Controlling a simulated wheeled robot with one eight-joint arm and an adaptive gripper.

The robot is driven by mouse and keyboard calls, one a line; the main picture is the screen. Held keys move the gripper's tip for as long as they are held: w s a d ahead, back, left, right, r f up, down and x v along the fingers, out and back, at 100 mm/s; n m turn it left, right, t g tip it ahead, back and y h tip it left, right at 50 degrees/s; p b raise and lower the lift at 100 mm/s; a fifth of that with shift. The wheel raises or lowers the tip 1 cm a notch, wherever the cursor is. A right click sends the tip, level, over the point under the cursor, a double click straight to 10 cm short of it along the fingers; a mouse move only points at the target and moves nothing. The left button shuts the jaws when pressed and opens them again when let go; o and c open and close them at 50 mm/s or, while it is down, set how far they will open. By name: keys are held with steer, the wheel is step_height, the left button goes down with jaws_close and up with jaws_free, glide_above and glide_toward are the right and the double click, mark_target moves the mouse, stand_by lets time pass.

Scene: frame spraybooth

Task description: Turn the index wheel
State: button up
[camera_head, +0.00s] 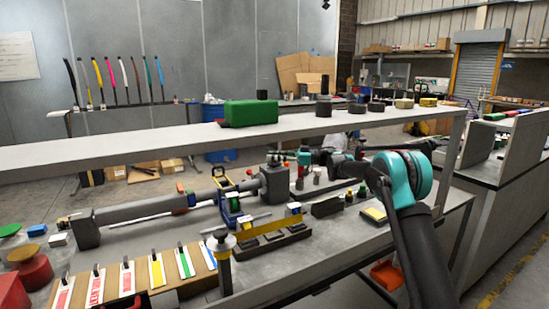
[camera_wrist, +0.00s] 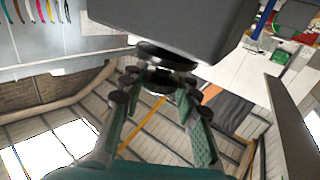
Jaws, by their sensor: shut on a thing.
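The index wheel looks to be the dark, shiny round disc (camera_wrist: 165,53) on the face of a grey box (camera_wrist: 185,22) in the wrist view. My gripper (camera_wrist: 160,78) reaches up to it, with one green-padded finger on each side. It is shut on the wheel's round part, and the fingertips partly hide the contact. In the head view the grey box (camera_head: 275,184) stands at the right end of a long grey cylinder (camera_head: 140,210) on the bench. My gripper (camera_head: 284,158) is small there, at the box's upper right, and the wheel is not clear.
A long grey shelf (camera_head: 120,148) crosses above the bench, with a green case (camera_head: 250,112) and several dark round parts on it. A yellow bar (camera_head: 268,228) on dark blocks and a row of coloured cards (camera_head: 157,270) lie in front.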

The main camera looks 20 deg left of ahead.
steer(key=o, duration=1.2)
steer(key=shift+c, duration=0.2)
steer(key=v, duration=1.2)
